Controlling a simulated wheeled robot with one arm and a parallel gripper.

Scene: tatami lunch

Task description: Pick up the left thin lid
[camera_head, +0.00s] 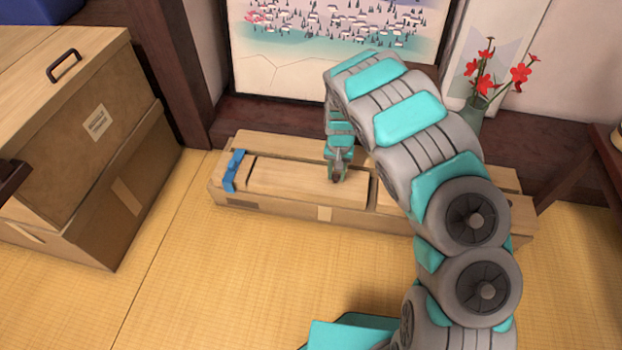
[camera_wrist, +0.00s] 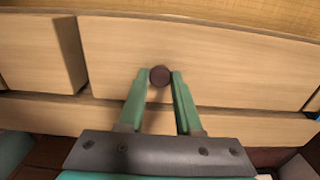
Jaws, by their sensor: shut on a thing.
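The left thin lid (camera_head: 300,178) is a flat pale wooden panel on top of a long low wooden box (camera_head: 270,205). It lies level in the box's top. In the wrist view the lid (camera_wrist: 220,62) spans most of the width, with a small dark round knob (camera_wrist: 160,75) near its edge. My gripper (camera_head: 337,178) is over the right part of the lid in the head view. In the wrist view my gripper (camera_wrist: 160,80) has its two green fingertips on either side of the knob, shut on it. In the head view the gripper mostly hides the knob.
A blue clip-like thing (camera_head: 233,171) sits at the box's left end. Another lid section (camera_head: 390,197) lies to the right, partly behind my arm. A vase with red flowers (camera_head: 480,105) stands behind. Tatami (camera_head: 230,270) in front is clear.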

